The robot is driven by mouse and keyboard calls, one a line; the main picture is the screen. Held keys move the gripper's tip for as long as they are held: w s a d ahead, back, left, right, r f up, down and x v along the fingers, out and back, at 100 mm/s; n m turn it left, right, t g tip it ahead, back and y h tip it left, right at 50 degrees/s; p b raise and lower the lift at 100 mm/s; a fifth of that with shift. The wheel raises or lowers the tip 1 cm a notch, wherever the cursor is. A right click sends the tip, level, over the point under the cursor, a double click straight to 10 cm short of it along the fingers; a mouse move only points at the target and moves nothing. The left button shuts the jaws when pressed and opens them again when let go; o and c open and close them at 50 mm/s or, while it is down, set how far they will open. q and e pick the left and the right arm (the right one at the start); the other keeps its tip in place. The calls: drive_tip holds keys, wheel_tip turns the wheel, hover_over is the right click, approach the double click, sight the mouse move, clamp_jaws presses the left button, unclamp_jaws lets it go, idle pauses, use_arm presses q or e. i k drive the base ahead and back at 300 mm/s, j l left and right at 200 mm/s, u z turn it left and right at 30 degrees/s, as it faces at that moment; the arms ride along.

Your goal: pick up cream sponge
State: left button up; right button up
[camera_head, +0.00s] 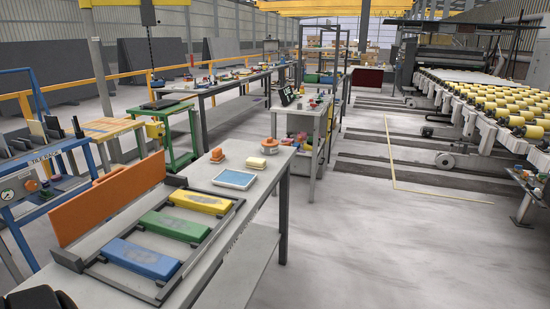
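The cream sponge (256,162) is a small pale block near the far right end of the grey table (262,192). It sits just behind a blue-topped tray (234,179), and an orange block (217,155) lies to its left. Neither of my grippers is in view, and nothing touches the sponge. A dark rounded shape shows at the bottom left corner; I cannot tell what it is.
A dark rack (133,276) on the near table holds blue (143,258), green (174,226) and yellow (200,201) blocks. An upright orange panel (108,200) stands along the left. An orange roll (269,145) is behind the sponge. Open floor lies right.

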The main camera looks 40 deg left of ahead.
sight(260, 164)
drive_tip(key=i+j+u, duration=0.1)
drive_tip(key=i+u, duration=0.4)
drive_tip(key=i+l+u, duration=0.1)
drive_tip(key=i+u, duration=0.35)
drive_tip(key=i+l+u, duration=0.25)
drive_tip(key=i+u, duration=0.25)
